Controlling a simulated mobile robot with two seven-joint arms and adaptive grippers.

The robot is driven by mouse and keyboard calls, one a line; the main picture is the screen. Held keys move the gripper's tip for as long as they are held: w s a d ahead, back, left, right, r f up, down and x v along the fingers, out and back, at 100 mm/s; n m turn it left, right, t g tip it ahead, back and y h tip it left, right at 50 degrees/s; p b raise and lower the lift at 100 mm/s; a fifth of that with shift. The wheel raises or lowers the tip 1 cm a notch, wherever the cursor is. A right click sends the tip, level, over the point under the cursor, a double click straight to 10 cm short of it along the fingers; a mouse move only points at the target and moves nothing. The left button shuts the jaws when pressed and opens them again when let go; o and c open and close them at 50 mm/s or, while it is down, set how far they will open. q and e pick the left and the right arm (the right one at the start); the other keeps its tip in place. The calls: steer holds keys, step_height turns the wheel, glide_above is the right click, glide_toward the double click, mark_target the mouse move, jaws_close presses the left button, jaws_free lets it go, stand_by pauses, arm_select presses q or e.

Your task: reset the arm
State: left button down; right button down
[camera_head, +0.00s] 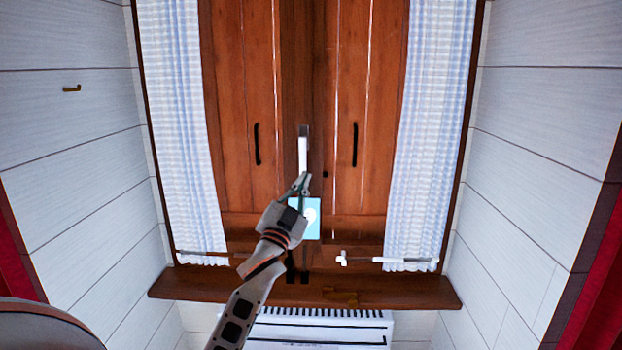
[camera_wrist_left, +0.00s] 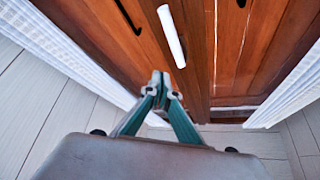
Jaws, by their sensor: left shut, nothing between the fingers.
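My left gripper (camera_head: 304,183) reaches in from the lower left in front of the wooden window shutters (camera_head: 345,75). Its fingers are together and hold nothing, as the left wrist view (camera_wrist_left: 160,80) also shows. In the head view the fingertips overlap the lower end of a white upright handle (camera_head: 303,153). In the left wrist view a small gap shows between the fingertips and that handle (camera_wrist_left: 171,36). My right gripper is in neither view.
A wooden sill (camera_head: 400,291) juts out below, above a white radiator (camera_head: 330,326). A small white latch (camera_head: 342,258) is at the lower right. White-blue curtains hang at left (camera_head: 180,120) and right (camera_head: 430,120). A light blue panel (camera_head: 312,228) is partly behind my gripper.

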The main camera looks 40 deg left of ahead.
arm_select(q)
steer(key=shift+s, duration=0.5)
steer(key=s+d+f+g+h, duration=0.2)
steer(key=s+d+f, duration=0.15)
steer(key=f, duration=0.65)
steer(key=s+d+f+m+g+h, duration=0.15)
steer(key=d+f, duration=0.35)
steer(key=f, duration=0.5)
steer(key=s+d+f+g+h, duration=0.2)
steer(key=s+d+f, duration=0.15)
steer(key=f, duration=0.55)
steer(key=s+d+f+g+h, duration=0.1)
steer(key=s+d+f+g, duration=0.2)
steer(key=s+d+f, duration=0.4)
steer(key=s+d+f+n+g+h, duration=0.1)
steer(key=s+d+f, duration=0.6)
steer(key=s+f, duration=0.8)
steer(key=shift+s+d+g+h, duration=0.3)
steer(key=shift+g+h, duration=0.15)
steer(key=shift+g, duration=0.7)
